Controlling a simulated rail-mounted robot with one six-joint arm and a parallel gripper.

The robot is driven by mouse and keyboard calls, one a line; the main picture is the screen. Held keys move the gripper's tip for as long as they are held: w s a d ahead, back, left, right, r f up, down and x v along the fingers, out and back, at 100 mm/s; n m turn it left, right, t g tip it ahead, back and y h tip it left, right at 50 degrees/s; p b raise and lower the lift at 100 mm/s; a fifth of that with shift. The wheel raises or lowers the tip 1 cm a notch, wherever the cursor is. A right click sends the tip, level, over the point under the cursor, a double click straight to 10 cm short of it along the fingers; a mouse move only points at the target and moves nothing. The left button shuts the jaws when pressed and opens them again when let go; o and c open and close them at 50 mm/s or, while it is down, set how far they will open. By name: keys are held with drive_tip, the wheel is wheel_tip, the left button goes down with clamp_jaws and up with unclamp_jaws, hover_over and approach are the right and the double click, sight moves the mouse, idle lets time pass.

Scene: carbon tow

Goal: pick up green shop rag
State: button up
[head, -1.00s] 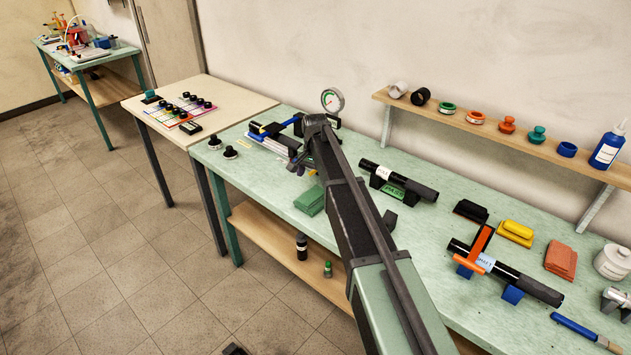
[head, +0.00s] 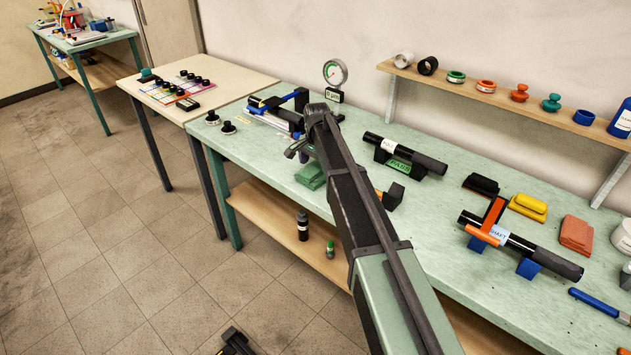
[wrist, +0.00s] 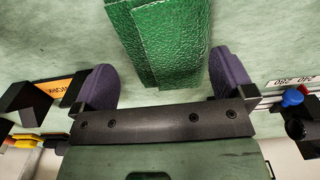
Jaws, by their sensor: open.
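The green shop rag (head: 309,176) lies folded in a small stack on the pale green bench, near its front edge. In the wrist view the rag (wrist: 165,40) fills the top middle, with its near end close to the gap between my fingers. My gripper (wrist: 163,80) is open, with one purple finger on each side of that gap and nothing held. In the head view my gripper (head: 299,150) is just behind the rag and partly hidden by my arm. I cannot tell its exact height above the bench.
A black tube on a stand (head: 403,155) and a dark block (head: 393,196) sit right of the rag. A second tube (head: 520,245) lies farther right. The bench left of the rag is mostly clear.

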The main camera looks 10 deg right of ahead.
sight(317, 170)
wheel_tip(317, 170, down, 3)
drive_tip(key=shift+f+b, duration=0.15)
drive_tip(key=shift+b, duration=0.7)
drive_tip(key=shift+r, duration=0.25)
drive_tip(key=c, duration=0.7)
drive_tip(key=shift+o, duration=0.2)
drive_tip(key=shift+p, duration=0.3)
